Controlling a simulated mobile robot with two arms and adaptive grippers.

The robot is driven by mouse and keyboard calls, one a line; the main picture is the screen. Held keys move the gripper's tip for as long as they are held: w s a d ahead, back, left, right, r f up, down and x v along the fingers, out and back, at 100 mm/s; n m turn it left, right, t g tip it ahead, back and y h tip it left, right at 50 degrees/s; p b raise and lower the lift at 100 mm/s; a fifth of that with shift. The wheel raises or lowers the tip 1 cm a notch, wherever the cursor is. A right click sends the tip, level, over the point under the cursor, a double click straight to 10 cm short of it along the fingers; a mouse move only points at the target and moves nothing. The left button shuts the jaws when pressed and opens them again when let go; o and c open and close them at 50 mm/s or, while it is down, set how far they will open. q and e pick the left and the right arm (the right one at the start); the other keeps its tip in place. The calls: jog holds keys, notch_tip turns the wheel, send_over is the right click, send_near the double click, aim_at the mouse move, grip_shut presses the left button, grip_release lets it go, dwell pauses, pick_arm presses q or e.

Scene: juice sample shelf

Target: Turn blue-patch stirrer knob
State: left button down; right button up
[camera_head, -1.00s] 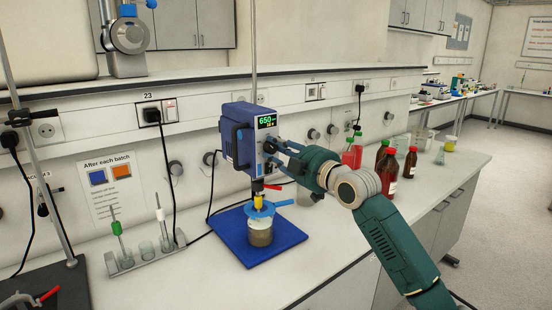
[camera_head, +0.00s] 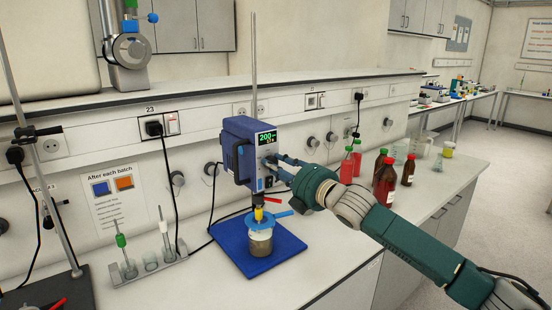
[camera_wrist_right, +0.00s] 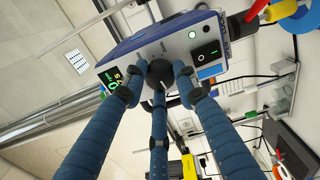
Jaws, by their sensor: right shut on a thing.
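The blue overhead stirrer (camera_head: 238,150) stands on a blue base plate (camera_head: 258,250), with its display reading about 200 in green. My right gripper (camera_head: 270,162) is at the stirrer's front. In the right wrist view, its fingers (camera_wrist_right: 158,90) are closed around the black knob (camera_wrist_right: 160,72), which has a light pointer line. A blue patch (camera_wrist_right: 210,71) sits on the stirrer's front beside the knob, next to a black power switch (camera_wrist_right: 207,53). In the head view the fingers hide most of the knob. My left gripper is not in view.
Brown bottles (camera_head: 386,184) and red bottles (camera_head: 347,170) stand to the right. A sample rack (camera_head: 150,265) and a sign (camera_head: 115,195) with blue and orange squares are left.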

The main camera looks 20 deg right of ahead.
jog(key=shift+d+n+p, duration=0.15)
jog(key=shift+n+p, duration=1.4)
jog(key=shift+n, duration=0.75)
jog(key=o, duration=1.1)
jog(key=shift+o, duration=0.2)
jog(key=v, duration=1.2)
